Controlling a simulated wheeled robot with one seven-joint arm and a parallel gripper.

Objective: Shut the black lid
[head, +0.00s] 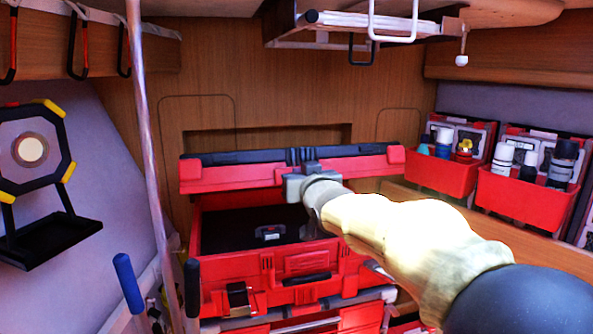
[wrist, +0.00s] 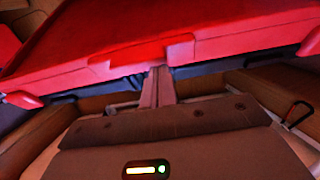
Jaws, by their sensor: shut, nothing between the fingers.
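The lid (head: 230,174) is a wide red panel with a black band along its top edge. It stands raised above the red box (head: 215,275), whose dark inside shows beneath it. In the wrist view the red lid (wrist: 100,45) fills the upper part. My gripper (head: 303,170) is at the middle of the lid in the head view and hides a little of it. Its fingers are together, with nothing between them. In the wrist view my gripper (wrist: 159,76) points at the lid's edge; I cannot tell whether they touch.
Red bins (head: 525,195) with bottles sit on a wooden shelf at the right. A pole (head: 145,120) stands at the left, beside a black octagonal lamp (head: 32,150). A metal rack (head: 360,27) hangs above. A small dark item (head: 270,233) lies inside the box.

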